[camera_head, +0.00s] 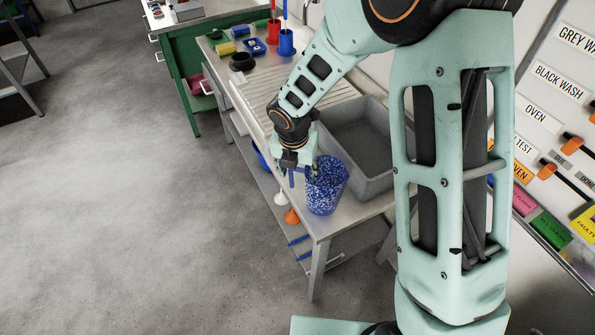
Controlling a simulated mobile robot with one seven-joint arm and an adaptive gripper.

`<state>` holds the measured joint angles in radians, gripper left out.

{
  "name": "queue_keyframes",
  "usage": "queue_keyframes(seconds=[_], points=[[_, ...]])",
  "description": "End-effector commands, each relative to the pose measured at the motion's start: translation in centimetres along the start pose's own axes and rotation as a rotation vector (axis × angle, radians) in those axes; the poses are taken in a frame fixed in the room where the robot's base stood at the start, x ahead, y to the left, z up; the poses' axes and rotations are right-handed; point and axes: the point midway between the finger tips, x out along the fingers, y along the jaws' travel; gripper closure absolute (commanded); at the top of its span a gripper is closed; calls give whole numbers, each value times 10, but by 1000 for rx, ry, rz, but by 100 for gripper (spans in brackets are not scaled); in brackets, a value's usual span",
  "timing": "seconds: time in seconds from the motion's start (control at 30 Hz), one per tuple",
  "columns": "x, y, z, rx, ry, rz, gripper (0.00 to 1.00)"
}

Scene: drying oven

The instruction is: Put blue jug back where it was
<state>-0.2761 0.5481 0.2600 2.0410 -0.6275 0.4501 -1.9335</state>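The blue speckled jug (326,188) stands upright at the front corner of the sink bench (325,228), next to the basin. My gripper (302,170) points down at the jug's left side, by its rim. A blue part, which looks like the jug's handle, shows just below the gripper. The fingertips are small and partly hidden against the jug, so I cannot tell whether they are closed on it.
A grey sink basin (362,145) lies right behind the jug. Blue (286,42) and red (273,31) holders, a black bowl (242,61) and sponges stand at the bench's far end. A lower shelf holds funnels (291,216). A labelled board (555,130) is at right.

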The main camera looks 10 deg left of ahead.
Motion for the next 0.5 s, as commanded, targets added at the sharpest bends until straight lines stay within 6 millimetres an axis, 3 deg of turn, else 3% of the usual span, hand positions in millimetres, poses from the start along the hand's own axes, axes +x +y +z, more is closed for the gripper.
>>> queue_keyframes(seconds=[0.33,0.5], points=[[-3,0,1,1,0,0,45],[-23,0,2,2,-3,3,45]])
